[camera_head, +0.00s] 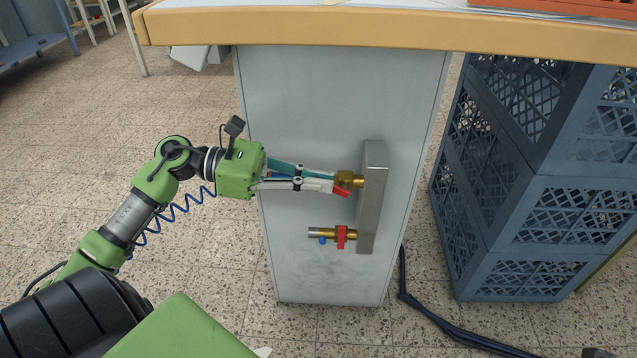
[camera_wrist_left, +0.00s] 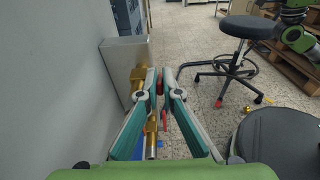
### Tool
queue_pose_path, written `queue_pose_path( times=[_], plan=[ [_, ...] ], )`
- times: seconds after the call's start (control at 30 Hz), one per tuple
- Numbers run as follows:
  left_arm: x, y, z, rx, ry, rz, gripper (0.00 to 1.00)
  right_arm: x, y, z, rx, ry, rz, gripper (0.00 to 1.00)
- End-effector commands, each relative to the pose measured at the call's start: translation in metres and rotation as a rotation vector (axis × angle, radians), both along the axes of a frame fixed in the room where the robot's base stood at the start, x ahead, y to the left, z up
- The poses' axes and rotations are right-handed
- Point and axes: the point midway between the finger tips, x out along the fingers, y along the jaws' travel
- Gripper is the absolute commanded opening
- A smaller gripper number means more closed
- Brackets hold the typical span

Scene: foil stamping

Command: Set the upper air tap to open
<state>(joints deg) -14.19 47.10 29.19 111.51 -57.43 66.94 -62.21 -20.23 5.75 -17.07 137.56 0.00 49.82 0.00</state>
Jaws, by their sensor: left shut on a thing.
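The upper air tap (camera_head: 358,180) is a brass fitting on a grey metal block (camera_head: 372,205) on the side of a pale cabinet. Its red handle (camera_head: 341,192) shows partly below my fingertips, slanted; the rest is hidden. My left gripper (camera_head: 334,183) reaches in from the left and is shut on this handle. In the left wrist view the red handle (camera_wrist_left: 159,81) sits between the fingertips, beside the brass body (camera_wrist_left: 139,76). The lower tap (camera_head: 326,233) has its red handle (camera_head: 341,238) upright across the pipe, apart from the gripper. My right gripper is not in view.
A wooden-edged worktop (camera_head: 400,32) overhangs the cabinet (camera_head: 300,90). Stacked blue crates (camera_head: 560,225) stand to the right. A dark hose (camera_head: 430,315) runs along the floor. In the wrist view a black stool (camera_wrist_left: 248,27) stands beyond the taps.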

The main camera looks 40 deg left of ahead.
Motion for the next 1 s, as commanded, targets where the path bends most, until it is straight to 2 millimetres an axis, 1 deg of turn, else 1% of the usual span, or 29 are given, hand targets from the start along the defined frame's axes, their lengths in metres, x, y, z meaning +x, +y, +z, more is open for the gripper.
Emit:
queue_pose_path(
  times=[0.13, 0.4, 0.43, 0.47, 0.5, 0.83, 0.93, 1.0],
  plan=[
    [0.000, 0.000, -0.001, -0.005, -0.003, 0.000, 0.00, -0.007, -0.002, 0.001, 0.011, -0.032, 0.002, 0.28],
    [0.000, 0.000, -0.001, -0.005, -0.003, 0.000, 0.00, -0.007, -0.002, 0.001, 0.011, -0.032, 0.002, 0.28],
    [0.000, 0.000, -0.001, -0.005, -0.003, 0.000, 0.13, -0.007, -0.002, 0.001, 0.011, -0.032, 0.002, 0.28],
    [0.000, 0.000, -0.001, -0.005, -0.003, 0.000, 0.21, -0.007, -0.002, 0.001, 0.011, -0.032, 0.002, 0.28],
    [0.000, 0.000, -0.001, -0.005, -0.003, 0.000, 0.22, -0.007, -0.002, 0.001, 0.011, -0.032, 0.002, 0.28],
    [-0.001, 0.003, 0.000, -0.006, -0.002, 0.000, 0.22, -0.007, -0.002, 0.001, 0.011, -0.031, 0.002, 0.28],
    [-0.005, 0.010, 0.001, -0.007, -0.001, 0.002, 0.22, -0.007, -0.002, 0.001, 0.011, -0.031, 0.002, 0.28],
    [-0.011, 0.020, 0.002, -0.005, -0.001, 0.004, 0.22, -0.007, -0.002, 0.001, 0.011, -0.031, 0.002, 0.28]
  ],
)
